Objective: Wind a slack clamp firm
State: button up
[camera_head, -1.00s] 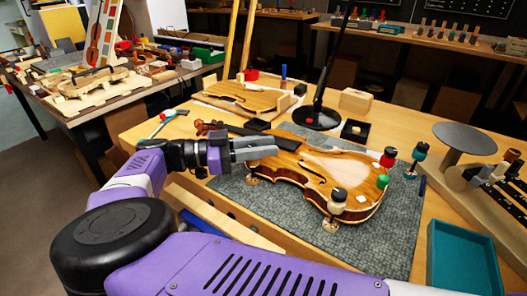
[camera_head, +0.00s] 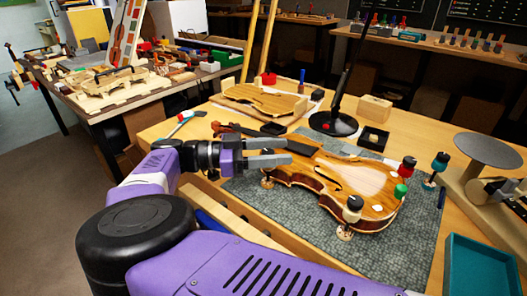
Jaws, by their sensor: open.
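A teal and black clamp (camera_head: 437,168) stands just right of the body. A light clamp foot (camera_head: 267,182) shows at the left edge, its upper part hidden by my gripper. My gripper (camera_head: 288,150) is open, its fingers over the violin's left end. I cannot tell which clamp is slack.
A black lamp base (camera_head: 333,124), a small black tray (camera_head: 373,138) and a wooden block (camera_head: 375,107) stand behind the violin. A teal tray (camera_head: 484,266) is at the front right, near a round grey disc on a stand (camera_head: 488,150). A second violin body (camera_head: 262,100) lies behind.

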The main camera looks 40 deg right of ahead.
jog(key=b+v, duration=0.1)
jog(key=v, duration=0.6)
dwell(0.6)
